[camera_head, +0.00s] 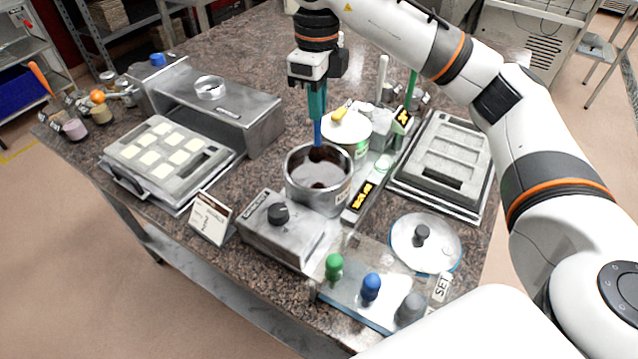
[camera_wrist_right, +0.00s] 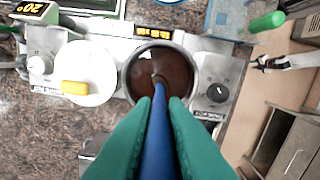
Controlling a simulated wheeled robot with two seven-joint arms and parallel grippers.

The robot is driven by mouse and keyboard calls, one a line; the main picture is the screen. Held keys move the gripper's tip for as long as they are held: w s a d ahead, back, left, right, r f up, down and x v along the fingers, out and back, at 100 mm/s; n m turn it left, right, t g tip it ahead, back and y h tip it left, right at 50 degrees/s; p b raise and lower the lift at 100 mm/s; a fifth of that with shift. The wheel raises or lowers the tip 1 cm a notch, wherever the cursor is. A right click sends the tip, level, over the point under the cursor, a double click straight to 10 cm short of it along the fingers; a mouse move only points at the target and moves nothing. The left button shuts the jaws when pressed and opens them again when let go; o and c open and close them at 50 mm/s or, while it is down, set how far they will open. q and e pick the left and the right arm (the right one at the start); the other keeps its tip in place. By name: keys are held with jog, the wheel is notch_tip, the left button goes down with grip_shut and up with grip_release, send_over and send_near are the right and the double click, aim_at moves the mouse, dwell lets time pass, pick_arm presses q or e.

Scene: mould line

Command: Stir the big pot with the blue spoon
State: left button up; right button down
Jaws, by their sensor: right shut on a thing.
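The big pot (camera_head: 312,202) is a round steel pot with dark brown liquid, standing on a cooker near the table's middle. In the right wrist view the pot (camera_wrist_right: 134,88) is straight ahead of the fingers. My right gripper (camera_head: 317,108) is above the pot, its teal fingers shut on the blue spoon (camera_head: 317,135). The spoon points down, nearly upright, and its lower end is inside the pot at the brown liquid. In the right wrist view the blue handle (camera_wrist_right: 158,140) runs between the fingers; the spoon's head is hidden. My left gripper is not in view.
A cooker knob (camera_head: 278,213) is in front. Moulds (camera_head: 443,150) lie right; a filled tray (camera_head: 195,185) left.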

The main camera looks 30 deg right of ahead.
jog(key=shift+r, duration=0.15)
notch_tip(320, 180, up, 4)
jog(key=p, duration=0.3)
jog(key=shift+p, duration=0.3)
